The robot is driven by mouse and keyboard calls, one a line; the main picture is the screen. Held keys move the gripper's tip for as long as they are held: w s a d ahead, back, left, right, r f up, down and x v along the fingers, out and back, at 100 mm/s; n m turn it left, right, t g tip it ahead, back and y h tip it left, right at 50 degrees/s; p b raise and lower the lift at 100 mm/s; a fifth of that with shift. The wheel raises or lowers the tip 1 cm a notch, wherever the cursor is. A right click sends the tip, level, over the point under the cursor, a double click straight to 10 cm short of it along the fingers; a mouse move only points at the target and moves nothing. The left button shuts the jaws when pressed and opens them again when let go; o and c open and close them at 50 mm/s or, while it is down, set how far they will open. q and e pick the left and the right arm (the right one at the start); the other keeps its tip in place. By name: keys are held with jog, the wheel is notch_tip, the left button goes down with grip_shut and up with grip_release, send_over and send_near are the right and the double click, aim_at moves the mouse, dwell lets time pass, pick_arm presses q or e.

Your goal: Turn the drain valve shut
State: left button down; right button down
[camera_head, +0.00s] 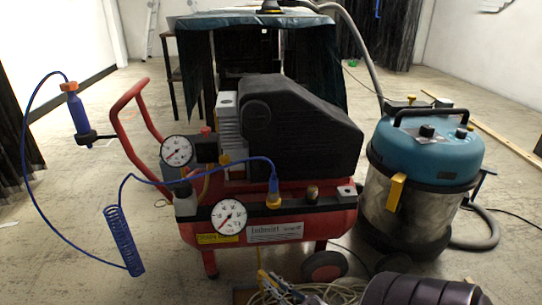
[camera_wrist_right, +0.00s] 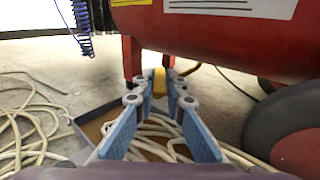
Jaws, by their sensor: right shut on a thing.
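The red compressor (camera_head: 300,222) stands on the floor in the middle of the head view, and its tank fills the top right of the right wrist view (camera_wrist_right: 215,40). The drain valve's yellow handle (camera_head: 260,262) hangs below the tank; the right wrist view shows it (camera_wrist_right: 159,84) between the fingertips. My right gripper (camera_head: 268,279) is shut on this yellow handle, with its blue-padded fingers (camera_wrist_right: 160,78) on both sides. The valve body and the handle's exact angle are mostly hidden. My left gripper is not in view.
Pale hose or cable (camera_wrist_right: 30,125) lies coiled on the floor and in a shallow box (camera_wrist_right: 92,122) under the gripper. A compressor wheel (camera_wrist_right: 285,125) is close on the right. A blue-topped vacuum (camera_head: 425,150) stands right of the compressor. A blue coiled hose (camera_head: 122,240) hangs left.

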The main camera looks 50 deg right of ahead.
aim_at(273, 282)
jog(key=c, duration=2)
grip_release()
jog(key=shift+o, duration=0.2)
notch_tip(273, 282, up, 10)
